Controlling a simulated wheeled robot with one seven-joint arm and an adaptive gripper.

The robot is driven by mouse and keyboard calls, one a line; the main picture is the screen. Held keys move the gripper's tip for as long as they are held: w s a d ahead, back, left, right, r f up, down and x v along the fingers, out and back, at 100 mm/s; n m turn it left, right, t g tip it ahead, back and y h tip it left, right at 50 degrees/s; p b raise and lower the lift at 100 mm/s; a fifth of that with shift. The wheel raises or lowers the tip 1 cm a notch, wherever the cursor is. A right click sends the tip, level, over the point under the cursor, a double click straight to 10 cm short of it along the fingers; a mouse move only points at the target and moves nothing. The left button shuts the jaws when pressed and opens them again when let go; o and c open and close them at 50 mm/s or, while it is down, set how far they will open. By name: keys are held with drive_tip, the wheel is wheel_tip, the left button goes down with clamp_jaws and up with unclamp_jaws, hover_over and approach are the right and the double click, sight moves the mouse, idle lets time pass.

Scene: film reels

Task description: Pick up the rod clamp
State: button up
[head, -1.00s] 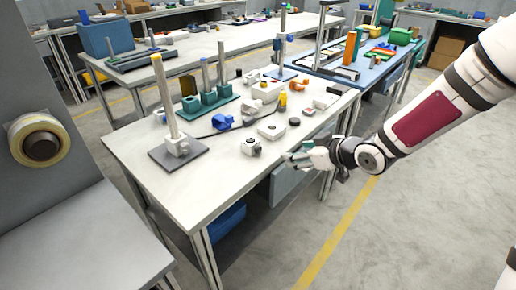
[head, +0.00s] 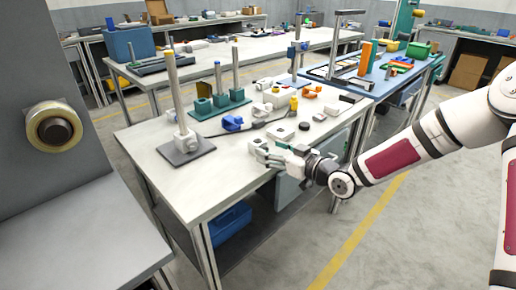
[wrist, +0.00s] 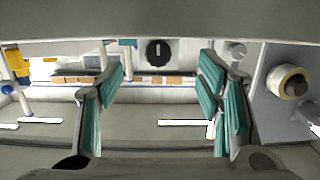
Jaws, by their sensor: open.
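A small white block with a dark round face, which looks like the rod clamp (head: 256,143), sits near the front edge of the white table (head: 175,190). My gripper (head: 268,153) is open beside it, at the table's front edge, and partly covers it in the head view. In the wrist view, a dark round knob (wrist: 158,50) on a pale body shows beyond and between the two teal-padded fingers of my gripper (wrist: 162,72). The fingers are apart and nothing is between their pads. I cannot tell whether they touch the table.
A rod stand (head: 172,90) on a grey plate rises to the left. A blue clamp-like part (head: 233,123), a flat white box (head: 281,133) and a black puck (head: 304,126) lie behind my gripper. Teal blocks (head: 221,101) with rods stand further back. The table's front left is clear.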

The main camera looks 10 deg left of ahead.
sight(264, 146)
drive_tip(key=shift+b+x, duration=0.5)
drive_tip(key=shift+x, duration=2.45)
drive_tip(key=shift+d, duration=0.1)
drive_tip(key=c, duration=1.4)
